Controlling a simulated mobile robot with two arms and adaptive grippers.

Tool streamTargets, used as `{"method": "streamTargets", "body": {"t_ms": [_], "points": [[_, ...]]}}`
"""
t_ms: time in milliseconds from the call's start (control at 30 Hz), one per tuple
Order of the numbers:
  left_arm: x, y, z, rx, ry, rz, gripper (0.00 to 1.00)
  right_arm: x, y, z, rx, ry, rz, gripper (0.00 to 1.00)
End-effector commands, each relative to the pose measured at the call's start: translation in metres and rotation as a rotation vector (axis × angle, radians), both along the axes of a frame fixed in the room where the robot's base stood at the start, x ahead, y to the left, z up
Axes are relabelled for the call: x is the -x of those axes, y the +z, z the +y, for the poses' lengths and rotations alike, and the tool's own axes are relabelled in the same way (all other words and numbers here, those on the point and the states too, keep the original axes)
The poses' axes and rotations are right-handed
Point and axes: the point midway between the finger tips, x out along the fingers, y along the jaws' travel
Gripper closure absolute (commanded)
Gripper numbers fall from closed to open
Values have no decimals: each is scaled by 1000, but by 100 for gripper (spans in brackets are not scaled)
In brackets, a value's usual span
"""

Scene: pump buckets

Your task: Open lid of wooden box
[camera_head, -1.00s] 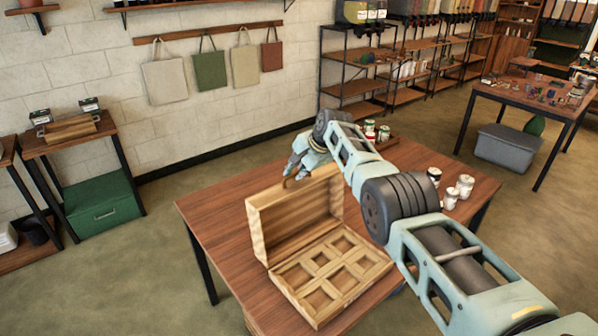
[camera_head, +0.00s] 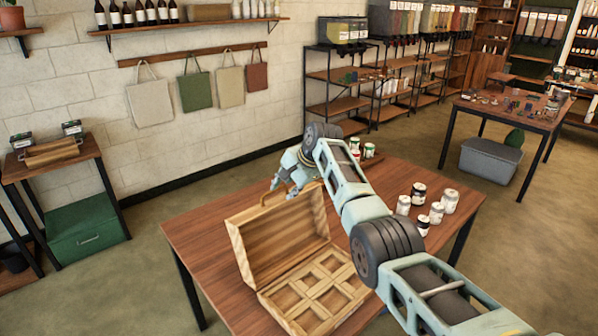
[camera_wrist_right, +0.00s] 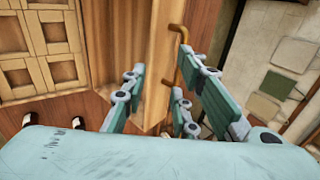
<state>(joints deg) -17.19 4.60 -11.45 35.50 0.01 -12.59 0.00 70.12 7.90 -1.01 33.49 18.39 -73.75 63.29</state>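The wooden box stands on the brown table with its lid (camera_head: 275,238) raised and its compartmented base (camera_head: 267,297) exposed. The lid stands roughly upright, with a small handle (camera_head: 277,193) on its top edge. My right gripper (camera_head: 279,186) is at the lid's top edge, by the handle. In the right wrist view the gripper (camera_wrist_right: 160,100) has its fingers spread apart. The lid's edge (camera_wrist_right: 158,60) shows between them, and the handle (camera_wrist_right: 177,35) is close to the right-hand fingers. I cannot tell whether they touch. My left gripper is not in view.
Several jars (camera_head: 437,212) stand on the table (camera_head: 205,265) right of my right arm, and more stand behind it. A side table with a wooden crate (camera_head: 50,152) is at the left. The table's left part is clear.

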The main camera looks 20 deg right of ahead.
Motion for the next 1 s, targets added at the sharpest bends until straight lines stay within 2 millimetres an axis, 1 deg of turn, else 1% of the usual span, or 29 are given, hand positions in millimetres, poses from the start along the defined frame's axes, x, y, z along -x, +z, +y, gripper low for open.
{"method": "streamTargets", "body": {"t_ms": [33,133,333,500,667,933,1000], "points": [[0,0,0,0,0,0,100,3,8,-2,0,-1,-5,73],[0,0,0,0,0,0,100,10,18,-5,1,-1,-6,73],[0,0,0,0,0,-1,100,28,49,-12,2,-1,-7,73],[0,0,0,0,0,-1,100,40,68,-16,0,-1,-5,73],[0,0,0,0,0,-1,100,46,77,-17,-1,-1,-4,73],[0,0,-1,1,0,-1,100,47,78,-18,-1,-1,-3,73],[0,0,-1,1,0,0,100,47,77,-18,1,0,-2,78]]}}
